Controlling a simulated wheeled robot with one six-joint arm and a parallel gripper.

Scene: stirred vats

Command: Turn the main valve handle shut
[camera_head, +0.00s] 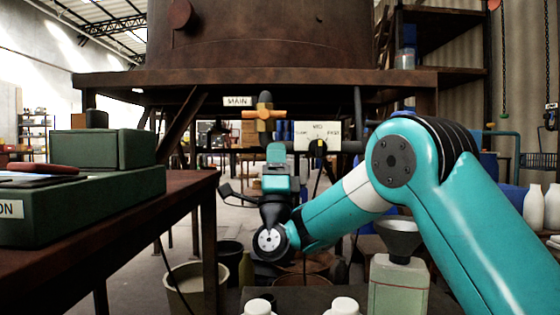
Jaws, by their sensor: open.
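The main valve has an orange handle (250,115) on a brass-coloured body, beside a white sign reading MAIN (237,101), under the big rusty vat. The handle lies roughly crosswise in the picture. My gripper (275,153), teal and dark, is in the middle of the view, just below the valve in the picture. It is open and does not appear to hold anything. Its fingertips are small and partly hidden by my own wrist. I see no clear contact with the handle, and the depth gap between them is hard to judge.
A second white sign (317,135) with a small yellow and black part hangs right of the valve. A dark table (110,225) with green boxes (103,149) stands at left. Buckets (190,285) and a funnel on a canister (398,285) stand low in front.

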